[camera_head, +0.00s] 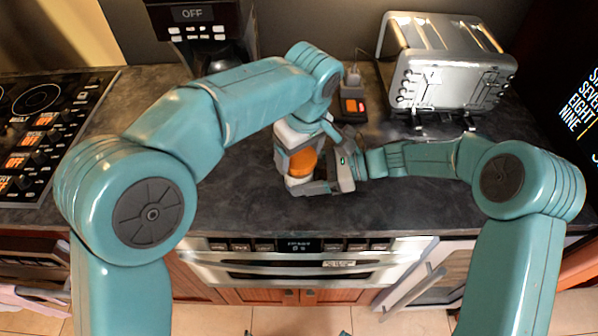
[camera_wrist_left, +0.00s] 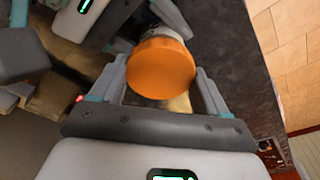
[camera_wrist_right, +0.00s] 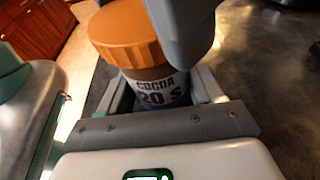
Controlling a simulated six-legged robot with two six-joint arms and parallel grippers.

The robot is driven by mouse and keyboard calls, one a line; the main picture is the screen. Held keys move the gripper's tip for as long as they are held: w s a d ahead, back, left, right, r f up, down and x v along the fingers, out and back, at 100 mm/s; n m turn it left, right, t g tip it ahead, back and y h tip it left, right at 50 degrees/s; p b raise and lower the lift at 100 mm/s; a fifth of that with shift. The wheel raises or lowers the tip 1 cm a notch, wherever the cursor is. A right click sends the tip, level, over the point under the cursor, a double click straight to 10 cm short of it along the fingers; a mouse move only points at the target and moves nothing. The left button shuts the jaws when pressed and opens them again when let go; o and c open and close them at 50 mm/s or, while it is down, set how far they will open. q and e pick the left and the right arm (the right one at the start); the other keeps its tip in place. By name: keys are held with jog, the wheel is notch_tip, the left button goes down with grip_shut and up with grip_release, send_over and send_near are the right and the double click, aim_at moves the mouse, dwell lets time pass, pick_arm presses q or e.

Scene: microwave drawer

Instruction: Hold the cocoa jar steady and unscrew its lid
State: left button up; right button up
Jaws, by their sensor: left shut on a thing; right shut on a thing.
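The cocoa jar (camera_wrist_right: 155,88) has a pale label reading COCOA and an orange lid (camera_wrist_right: 126,32) on top. The lid also shows in the left wrist view (camera_wrist_left: 160,67) and near the middle of the counter in the head view (camera_head: 303,162). My left gripper (camera_head: 299,148) comes from above, shut on the lid with a finger on either side. My right gripper (camera_wrist_right: 160,98) comes from the right and is shut around the jar's body below the lid. The grippers hide much of the jar in the head view. Any gap between lid and jar cannot be told.
A silver toaster (camera_head: 440,75) stands at the back right of the dark counter (camera_head: 240,195). A coffee maker (camera_head: 205,30) stands at the back left, a stovetop (camera_head: 45,105) is at the left. The microwave drawer (camera_head: 300,262) lies below the counter's front edge.

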pick_arm(q)
jog(key=shift+a, duration=0.15)
jog(key=shift+r, duration=0.15)
dwell(0.5)
jog(key=o, duration=1)
jog(key=shift+o, duration=0.2)
jog(key=shift+r, duration=2.5)
